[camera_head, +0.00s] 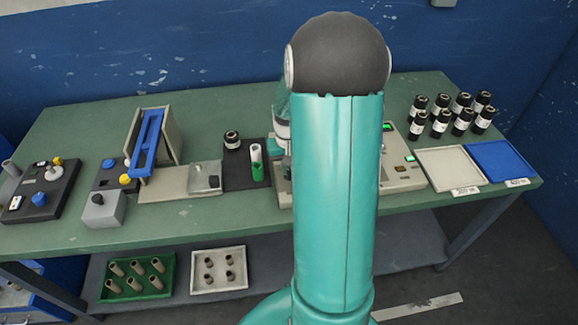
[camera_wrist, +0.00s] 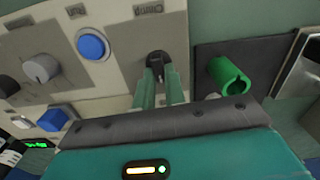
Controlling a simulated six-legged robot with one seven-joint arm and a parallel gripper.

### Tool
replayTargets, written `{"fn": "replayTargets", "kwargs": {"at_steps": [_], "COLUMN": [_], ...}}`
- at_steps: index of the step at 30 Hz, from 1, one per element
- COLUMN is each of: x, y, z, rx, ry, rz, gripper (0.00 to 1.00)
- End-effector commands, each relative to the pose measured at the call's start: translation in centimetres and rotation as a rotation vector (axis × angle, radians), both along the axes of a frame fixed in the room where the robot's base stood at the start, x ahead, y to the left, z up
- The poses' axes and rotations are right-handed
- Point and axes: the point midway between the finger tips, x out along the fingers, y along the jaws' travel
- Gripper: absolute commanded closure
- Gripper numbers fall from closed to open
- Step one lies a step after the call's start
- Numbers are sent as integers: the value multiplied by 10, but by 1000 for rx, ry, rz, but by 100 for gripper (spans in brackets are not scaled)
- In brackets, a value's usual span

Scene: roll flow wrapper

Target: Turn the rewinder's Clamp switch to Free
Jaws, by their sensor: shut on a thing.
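The rewinder (camera_head: 403,178) is a beige machine on the green bench, mostly hidden behind my arm in the head view. In the wrist view its beige panel (camera_wrist: 115,75) shows the small dark Clamp switch (camera_wrist: 158,58), with the label "Clamp" (camera_wrist: 149,8) above it, partly cut off. My gripper (camera_wrist: 161,74) has its two green fingers on either side of this switch and is shut on it. The fingers cover part of the switch, and I cannot tell which position it points to. My gripper is hidden in the head view.
Near the switch are a blue button (camera_wrist: 92,44) and a grey knob (camera_wrist: 41,68). A green cylinder (camera_wrist: 227,76) stands close on the other side, on a dark plate. Several black rolls (camera_head: 440,122) and white (camera_head: 455,185) and blue (camera_head: 503,158) trays stand at the right.

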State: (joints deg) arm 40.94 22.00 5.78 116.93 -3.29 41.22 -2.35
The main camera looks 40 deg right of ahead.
Motion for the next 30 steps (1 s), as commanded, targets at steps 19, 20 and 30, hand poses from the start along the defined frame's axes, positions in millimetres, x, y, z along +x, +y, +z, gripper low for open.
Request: {"fn": "replayTargets", "kwargs": {"at_steps": [19, 20, 30], "x": [1, 1, 1], "y": [3, 3, 3], "z": [1, 1, 1], "rx": [0, 0, -1], "ry": [-1, -1, 0], "rz": [436, 445, 478], "gripper": [100, 100, 100]}}
